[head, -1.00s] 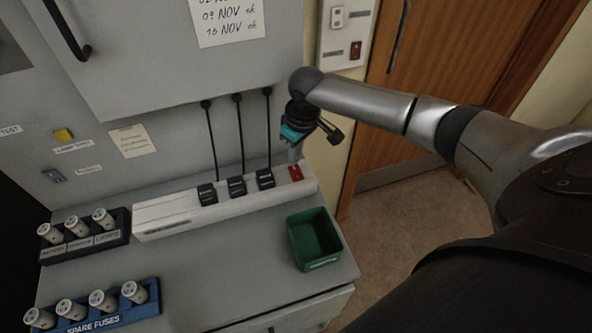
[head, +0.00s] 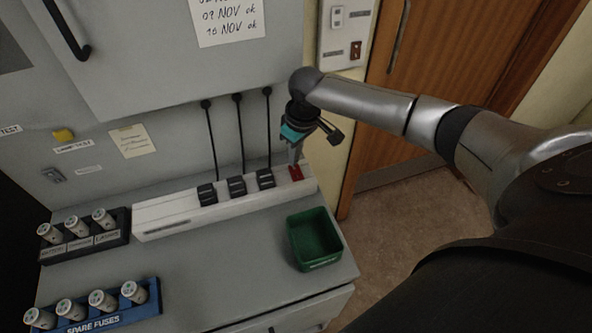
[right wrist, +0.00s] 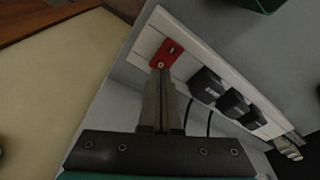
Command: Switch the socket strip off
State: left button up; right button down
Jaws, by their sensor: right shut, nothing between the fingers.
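The white socket strip (head: 222,206) lies along the back of the grey worktop, with several black plugs in it. Its red switch (head: 296,173) is at the right end; it also shows in the right wrist view (right wrist: 168,52). My right gripper (head: 294,162) is shut and empty, pointing down with its tips at the red switch. In the right wrist view the closed fingers (right wrist: 160,72) reach the near end of the switch. I cannot tell for sure whether they touch it, or which way the rocker is tilted. My left gripper is not in view.
A green bin (head: 315,240) stands in front of the strip's right end. A black fuse rack (head: 84,236) and a blue spare-fuse rack (head: 92,306) stand at the left. Black cords (head: 240,135) rise from the plugs. The worktop's middle is clear.

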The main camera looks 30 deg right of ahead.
aim_at(295, 168)
jog(key=shift+f+b, duration=0.3)
jog(key=shift+f, duration=0.55)
dwell(0.3)
notch_tip(295, 168, up, 7)
jog(key=p, duration=0.8)
jog(key=shift+r+p, duration=0.1)
jog(key=shift+p, duration=0.25)
